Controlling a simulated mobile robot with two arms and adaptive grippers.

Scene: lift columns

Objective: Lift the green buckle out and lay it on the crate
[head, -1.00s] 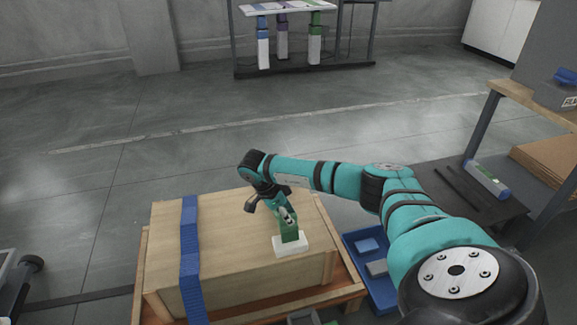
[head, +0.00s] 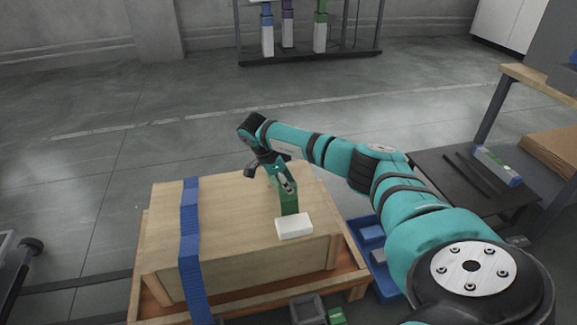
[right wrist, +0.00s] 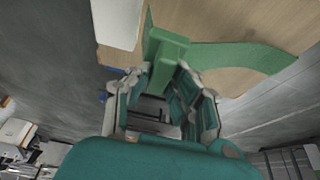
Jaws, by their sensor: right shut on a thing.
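My right gripper (head: 284,185) is above the right part of the wooden crate (head: 237,225). It is shut on the green buckle (head: 289,203), which stands just behind a white block (head: 294,226) on the crate. In the right wrist view the buckle (right wrist: 170,48) is between the fingers, and a curved green strap (right wrist: 235,57) runs right over the wood. The white block (right wrist: 115,22) is close to the buckle at the left. I cannot tell whether the buckle touches the crate. My left gripper is not in view.
A blue strap (head: 191,245) crosses the crate's left part. A blue tray (head: 368,232) lies right of the crate, partly behind my arm. A grey box (head: 308,309) and a small green piece (head: 337,316) are at the front. A rack (head: 310,56) stands at the back.

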